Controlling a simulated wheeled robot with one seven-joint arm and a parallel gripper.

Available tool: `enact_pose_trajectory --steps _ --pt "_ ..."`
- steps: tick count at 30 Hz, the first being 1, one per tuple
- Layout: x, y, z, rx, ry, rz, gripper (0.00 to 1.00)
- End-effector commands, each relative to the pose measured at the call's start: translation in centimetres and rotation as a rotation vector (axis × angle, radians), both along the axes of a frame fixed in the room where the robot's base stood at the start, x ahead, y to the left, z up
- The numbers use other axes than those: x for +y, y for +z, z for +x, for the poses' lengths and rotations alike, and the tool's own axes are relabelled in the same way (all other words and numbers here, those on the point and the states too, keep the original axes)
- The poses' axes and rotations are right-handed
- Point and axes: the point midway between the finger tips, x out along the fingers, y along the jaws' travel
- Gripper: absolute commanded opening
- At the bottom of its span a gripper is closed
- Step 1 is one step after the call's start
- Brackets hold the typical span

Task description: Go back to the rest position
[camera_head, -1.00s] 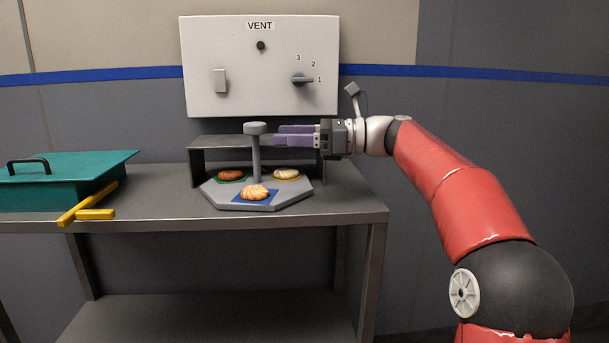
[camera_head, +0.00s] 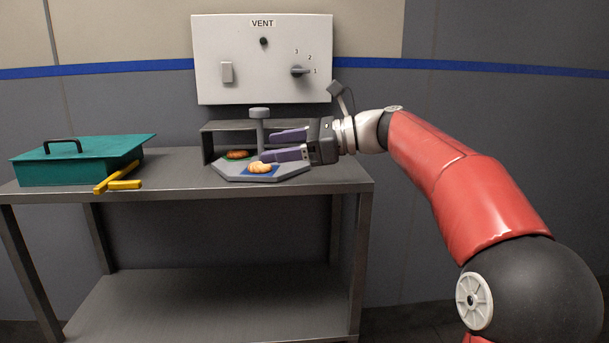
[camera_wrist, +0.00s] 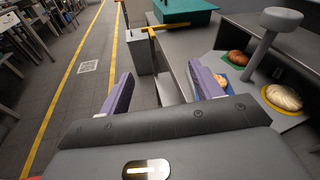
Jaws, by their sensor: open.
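My gripper (camera_head: 283,145) is open and empty, with its purple fingers spread. In the head view it is at the right side of the grey tray (camera_head: 232,173), in front of its right part. The tray has a central post with a round knob (camera_head: 260,113). A pale shell-shaped biscuit (camera_head: 260,168) lies on a blue patch at the front, and a brown biscuit (camera_head: 238,155) on a green patch behind. A third biscuit (camera_wrist: 284,97) on a yellow patch shows in the wrist view and is hidden by my gripper in the head view.
A teal lidded box (camera_head: 85,160) and a yellow T-shaped handle (camera_head: 120,180) are at the table's left. A grey shelf (camera_head: 215,130) stands behind the tray. The vent panel (camera_head: 240,80) is on the wall. The wrist view shows open floor (camera_wrist: 60,110) beside the table.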

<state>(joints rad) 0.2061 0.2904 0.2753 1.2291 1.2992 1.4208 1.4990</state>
Motion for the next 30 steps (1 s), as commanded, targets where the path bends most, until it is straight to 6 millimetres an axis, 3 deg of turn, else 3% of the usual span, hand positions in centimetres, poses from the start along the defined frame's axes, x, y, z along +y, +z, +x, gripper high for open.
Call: enact_pose_trajectory --steps 8,13,17,24,30 --pt "-0.2 -4.5 -4.3 -0.227 -0.015 -0.294 0.64" --pt "-2.4 -9.0 -9.0 -0.450 0.035 -0.586 0.64" --pt "-6.4 -13.9 -14.4 -0.688 0.163 -0.893 0.64" --pt "-15.1 -22.5 -24.1 -1.070 0.592 -1.359 0.64" --pt "-19.0 -26.7 -28.3 -1.234 0.890 -1.519 0.64"
